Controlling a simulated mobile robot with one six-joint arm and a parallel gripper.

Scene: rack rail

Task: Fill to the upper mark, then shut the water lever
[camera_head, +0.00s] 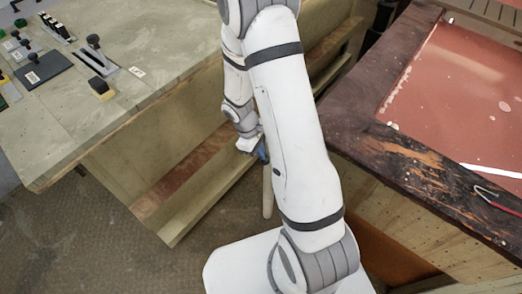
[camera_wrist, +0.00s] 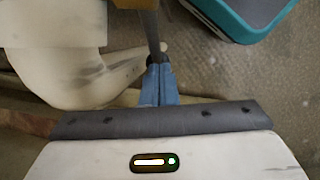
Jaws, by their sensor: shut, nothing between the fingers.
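My gripper (camera_head: 262,152) hangs low beside the pale bench, well apart from its controls, partly hidden by my arm. In the wrist view its blue fingers (camera_wrist: 160,82) are shut and empty. I cannot tell which is the water lever, as the labels are too small to read. No vessel, water level or upper mark can be made out.
A dark-edged table with a reddish top (camera_head: 455,95) stands at right, with red-handled pliers (camera_head: 497,201). Open floor (camera_head: 90,235) lies at lower left.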

